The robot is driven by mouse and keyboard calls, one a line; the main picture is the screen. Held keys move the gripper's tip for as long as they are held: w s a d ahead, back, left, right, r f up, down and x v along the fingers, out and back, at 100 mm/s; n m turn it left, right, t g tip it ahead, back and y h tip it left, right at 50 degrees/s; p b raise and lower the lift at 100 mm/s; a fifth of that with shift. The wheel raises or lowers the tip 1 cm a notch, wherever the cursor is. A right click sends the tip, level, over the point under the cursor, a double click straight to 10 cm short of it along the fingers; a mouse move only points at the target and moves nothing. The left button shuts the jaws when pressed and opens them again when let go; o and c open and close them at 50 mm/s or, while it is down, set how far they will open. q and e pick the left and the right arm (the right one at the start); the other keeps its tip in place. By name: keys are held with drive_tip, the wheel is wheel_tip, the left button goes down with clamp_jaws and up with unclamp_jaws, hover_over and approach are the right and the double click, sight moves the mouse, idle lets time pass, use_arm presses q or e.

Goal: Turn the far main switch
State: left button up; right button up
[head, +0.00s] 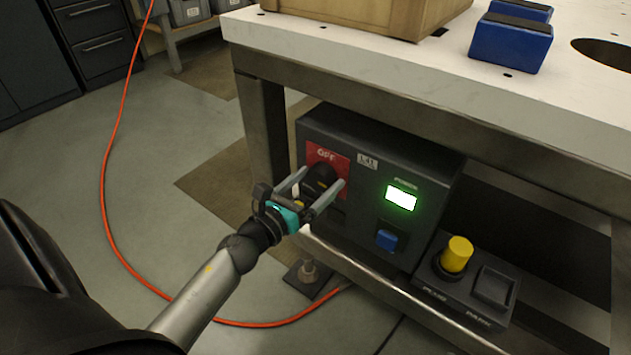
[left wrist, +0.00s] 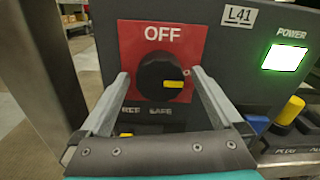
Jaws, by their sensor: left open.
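The main switch is a black round knob (head: 319,178) on a red plate (head: 329,156) marked OFF, at the left end of a dark control box (head: 385,150). In the left wrist view the knob (left wrist: 156,82) has a yellow mark that points right, away from the OFF word above it. My left gripper (head: 324,177) is open, with one finger on each side of the knob. In the left wrist view its fingertips (left wrist: 160,74) flank the knob with gaps visible; contact cannot be told. Lettering below the knob is partly hidden. My right gripper is not in view.
The box has a lit green POWER window (head: 401,198) and a blue button (head: 387,240). A yellow plug (head: 456,254) stands to its right. The white tabletop (head: 400,75) overhangs the box. A table leg (head: 263,125) stands left of it. An orange hose (head: 104,190) lies on the floor.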

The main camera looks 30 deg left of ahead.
use_arm(q)
drive_tip(key=c, duration=1.3)
drive_tip(key=shift+c, duration=0.2)
